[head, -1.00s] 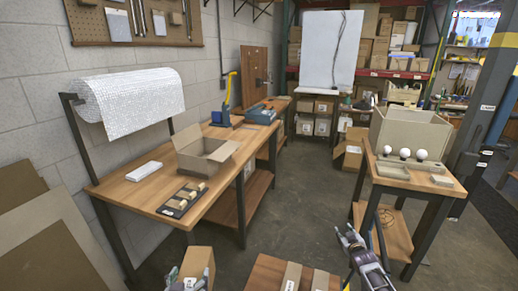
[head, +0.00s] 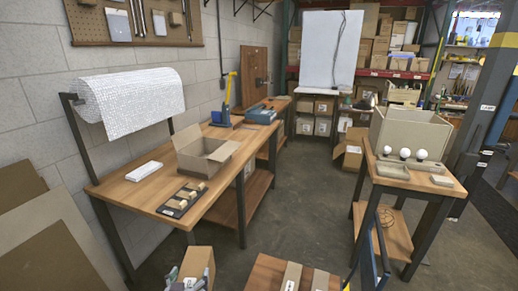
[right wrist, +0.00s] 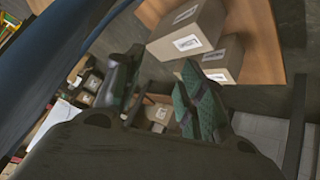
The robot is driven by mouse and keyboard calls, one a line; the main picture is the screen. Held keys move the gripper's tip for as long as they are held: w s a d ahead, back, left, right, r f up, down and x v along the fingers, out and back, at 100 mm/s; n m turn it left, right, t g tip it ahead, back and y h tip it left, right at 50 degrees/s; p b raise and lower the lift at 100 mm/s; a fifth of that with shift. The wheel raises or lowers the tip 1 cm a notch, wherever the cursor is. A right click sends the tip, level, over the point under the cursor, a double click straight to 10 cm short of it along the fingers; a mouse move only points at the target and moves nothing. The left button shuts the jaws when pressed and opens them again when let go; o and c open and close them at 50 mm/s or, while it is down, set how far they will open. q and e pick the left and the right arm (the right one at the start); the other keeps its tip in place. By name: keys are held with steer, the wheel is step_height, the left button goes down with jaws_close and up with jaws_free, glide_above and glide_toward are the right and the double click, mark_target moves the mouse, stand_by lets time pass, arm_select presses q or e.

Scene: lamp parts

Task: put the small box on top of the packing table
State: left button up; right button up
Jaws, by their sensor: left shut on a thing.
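A small brown cardboard box (head: 199,262) is at the bottom of the head view, left of centre. My left gripper (head: 184,282) shows partly at the lower edge, against this box and shut on it; the box's lower part is out of view. The packing table (head: 130,194) stands to the left, with a wooden top and a roll of bubble wrap at its far left end. My right gripper (right wrist: 160,92) shows in the right wrist view, its fingers apart with nothing between them. It is not visible in the head view.
On the packing table are an open carton (head: 205,155), a white packet (head: 144,171) and a dark tray (head: 182,199). Bare wood lies between them. Taped boxes (head: 291,277) sit on a wooden surface below. A bulb table (head: 402,177) and a blue bar (head: 369,243) are at right.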

steer(key=s+a+f+g, duration=0.1)
steer(key=s+f, duration=0.6)
steer(key=s, duration=0.8)
steer(key=s+a+f+g, duration=0.1)
steer(key=s+f+g, duration=0.3)
steer(key=s, duration=1.2)
steer(key=s+a+f+g, duration=0.2)
steer(key=s+f, duration=0.8)
steer(key=s, duration=0.6)
steer(key=shift+f+g, duration=0.15)
steer(key=shift+g, duration=0.15)
steer(key=shift+w, duration=0.1)
